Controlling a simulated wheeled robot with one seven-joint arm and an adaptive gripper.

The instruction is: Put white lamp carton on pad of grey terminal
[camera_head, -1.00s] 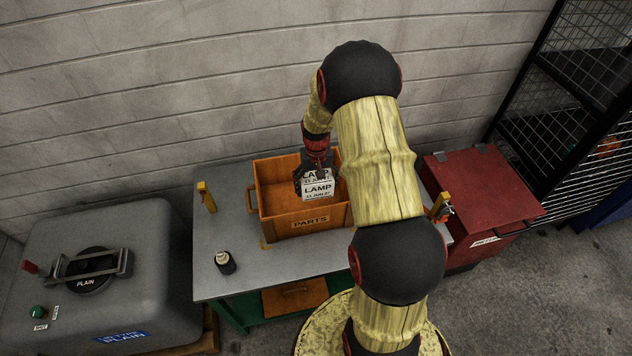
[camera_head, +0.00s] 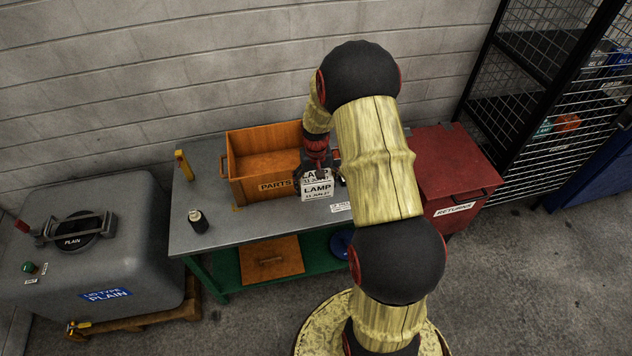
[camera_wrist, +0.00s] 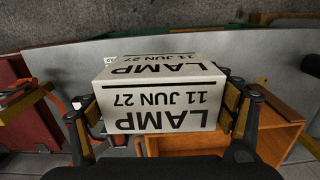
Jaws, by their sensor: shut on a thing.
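The white lamp carton (camera_head: 317,189), printed "LAMP 11 JUN 27", hangs in my gripper (camera_head: 318,168) in front of the right end of the wooden parts crate. In the wrist view the carton (camera_wrist: 160,95) fills the middle, with a finger of my gripper (camera_wrist: 160,112) pressed on each side. The carton shows upside down there. I cannot tell its exact height above the bench. I do not make out a grey terminal or its pad in these views; my arm hides part of the bench.
A grey tank (camera_head: 130,245) is at the left. A red returns bin (camera_head: 447,170) and a black mesh rack (camera_head: 505,110) are at the right. Floor shows at the lower right.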

